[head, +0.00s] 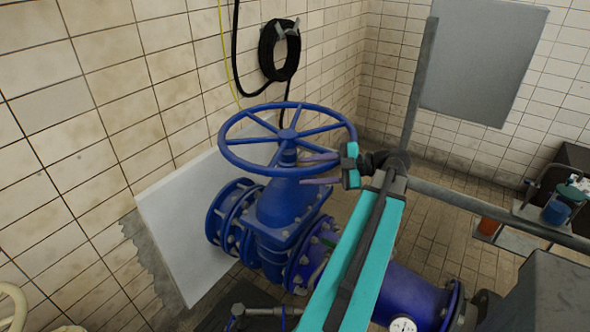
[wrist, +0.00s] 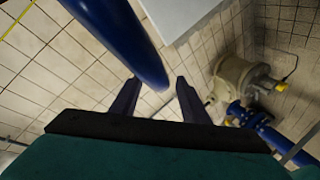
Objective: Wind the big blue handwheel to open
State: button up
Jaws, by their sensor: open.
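The big blue handwheel (head: 288,139) lies flat on top of the blue valve (head: 285,205), its spokes meeting at a central hub. My gripper (head: 305,169) is at the wheel's right side, with its two purple fingers pointing left toward the hub. The fingers are apart and appear empty. In the head view one finger is near the rim's height and the other is lower. In the wrist view a thick blue bar of the wheel (wrist: 125,40) comes down to the open fingertips (wrist: 156,97). I cannot tell whether they touch it.
A blue pipe (head: 405,291) with a gauge (head: 403,324) runs right from the valve. A white panel (head: 180,225) leans behind the valve at the tiled wall. A black hose coil (head: 280,50) hangs above. A grey rail (head: 500,212) crosses at right.

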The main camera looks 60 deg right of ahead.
aim_at(295, 173)
jog(key=shift+p+x, duration=0.6)
jog(key=shift+x, duration=1.9)
jog(key=shift+c, duration=0.5)
jog(key=shift+f, duration=0.2)
grip_shut()
